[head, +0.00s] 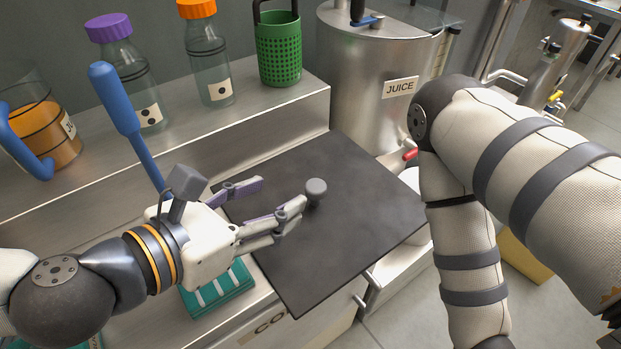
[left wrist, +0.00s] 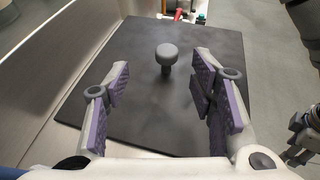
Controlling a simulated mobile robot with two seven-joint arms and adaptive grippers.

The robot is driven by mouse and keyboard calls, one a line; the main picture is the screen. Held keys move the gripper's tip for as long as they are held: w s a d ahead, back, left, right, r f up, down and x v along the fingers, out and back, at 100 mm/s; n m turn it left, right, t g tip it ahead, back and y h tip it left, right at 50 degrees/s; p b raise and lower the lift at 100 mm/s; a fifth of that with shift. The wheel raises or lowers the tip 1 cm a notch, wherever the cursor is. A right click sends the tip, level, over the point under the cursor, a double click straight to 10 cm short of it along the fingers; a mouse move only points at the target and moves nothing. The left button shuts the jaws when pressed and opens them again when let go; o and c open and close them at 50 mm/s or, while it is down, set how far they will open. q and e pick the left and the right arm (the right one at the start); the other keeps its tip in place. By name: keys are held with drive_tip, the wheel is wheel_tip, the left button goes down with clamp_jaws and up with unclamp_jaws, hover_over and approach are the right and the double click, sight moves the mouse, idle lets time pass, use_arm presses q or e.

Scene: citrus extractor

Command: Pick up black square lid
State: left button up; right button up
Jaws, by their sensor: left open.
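The black square lid (head: 345,240) lies flat on the steel counter in the head view, with a grey round knob (head: 316,188) standing up near its middle. In the left wrist view the lid (left wrist: 120,75) fills the middle, and the knob (left wrist: 167,54) stands straight ahead. My left gripper (head: 280,197) is open over the left part of the lid. Its purple-padded fingers point towards the knob, which is just beyond the fingertips and not between them. In the left wrist view the open fingers (left wrist: 165,80) flank the space before the knob. My right gripper is partly visible at the right edge (left wrist: 303,138).
A steel vessel labelled JUICE (head: 375,80) stands behind the lid. Bottles with purple (head: 135,85) and orange (head: 208,65) caps, a green basket (head: 279,50) and a pitcher (head: 45,135) stand on the raised shelf. A blue-handled tool (head: 125,115) rises beside my left gripper.

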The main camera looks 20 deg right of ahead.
sight(309, 192)
use_arm(q)
drive_tip(key=x, duration=0.7)
drive_tip(key=s+f+x, duration=0.1)
drive_tip(key=x, duration=0.2)
drive_tip(key=shift+w+d+f, duration=0.1)
drive_tip(key=shift+d, duration=0.15)
clamp_jaws()
